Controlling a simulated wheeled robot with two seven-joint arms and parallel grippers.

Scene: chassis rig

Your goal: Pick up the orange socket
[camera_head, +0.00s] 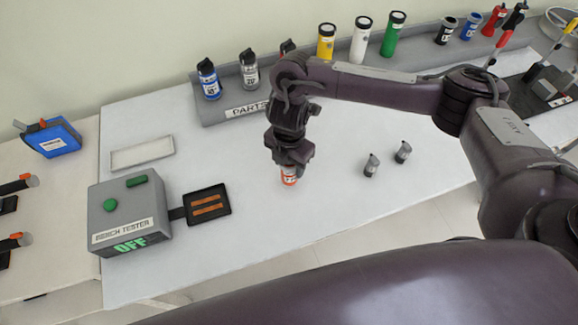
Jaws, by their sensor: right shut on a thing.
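The orange socket (289,179) is in the middle of the white table, with its top hidden between the fingers of my right gripper (289,168). My right gripper points down and is shut on it. The socket looks upright; I cannot tell whether its base touches the table. My left gripper is not in view.
A grey bench tester (128,213) reading OFF, with a black tray (208,205), stands to the left. Two small grey sockets (371,165) (403,152) stand to the right. A parts rack (232,108) with several coloured cylinders runs along the back. The front middle table is clear.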

